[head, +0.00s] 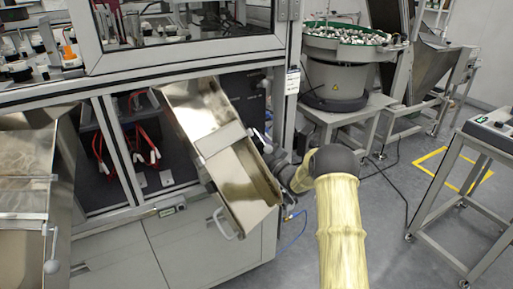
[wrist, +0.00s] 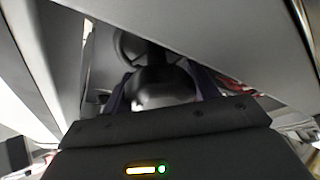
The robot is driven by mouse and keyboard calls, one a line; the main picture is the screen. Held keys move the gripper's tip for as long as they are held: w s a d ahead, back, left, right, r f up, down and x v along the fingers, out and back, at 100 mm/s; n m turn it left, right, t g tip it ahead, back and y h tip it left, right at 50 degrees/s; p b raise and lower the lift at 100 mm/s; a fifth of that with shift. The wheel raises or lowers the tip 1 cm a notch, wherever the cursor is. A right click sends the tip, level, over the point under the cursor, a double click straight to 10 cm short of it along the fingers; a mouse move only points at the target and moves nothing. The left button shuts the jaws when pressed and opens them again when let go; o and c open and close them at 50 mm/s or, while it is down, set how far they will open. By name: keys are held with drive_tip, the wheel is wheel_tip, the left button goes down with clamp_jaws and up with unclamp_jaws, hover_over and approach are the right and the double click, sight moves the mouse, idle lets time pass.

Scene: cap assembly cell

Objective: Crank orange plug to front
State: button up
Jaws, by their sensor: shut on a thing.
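A small orange part (head: 68,51) shows at the upper left in the head view, among black and white fittings behind the machine's frame. I cannot tell for sure that it is the orange plug. My gripper's fingers (wrist: 160,85) show in the wrist view, closed around a dark grey rounded part (wrist: 158,98). I cannot make out whether this part is a crank handle. In the head view my arm reaches to the right edge of a tilted metal chute, and the fingers cannot be made out there.
The tilted metal chute (head: 250,185) hangs close beside my wrist. A second metal chute (head: 22,165) stands at the left. A bowl feeder (head: 340,75) stands on a table behind my arm. A wheeled frame table (head: 490,135) is at the right, with open floor before it.

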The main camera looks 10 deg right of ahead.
drive_tip(key=shift+f, duration=0.15)
drive_tip(key=o, duration=1)
drive_tip(key=s+d, duration=0.2)
drive_tip(key=s, duration=0.1)
drive_tip(key=s+d, duration=0.3)
drive_tip(key=s, duration=0.1)
drive_tip(key=s+d, duration=0.2)
drive_tip(key=s, duration=0.2)
drive_tip(key=shift+d+f+p, duration=0.1)
drive_tip(key=shift+d+p, duration=0.15)
drive_tip(key=shift+p, duration=0.1)
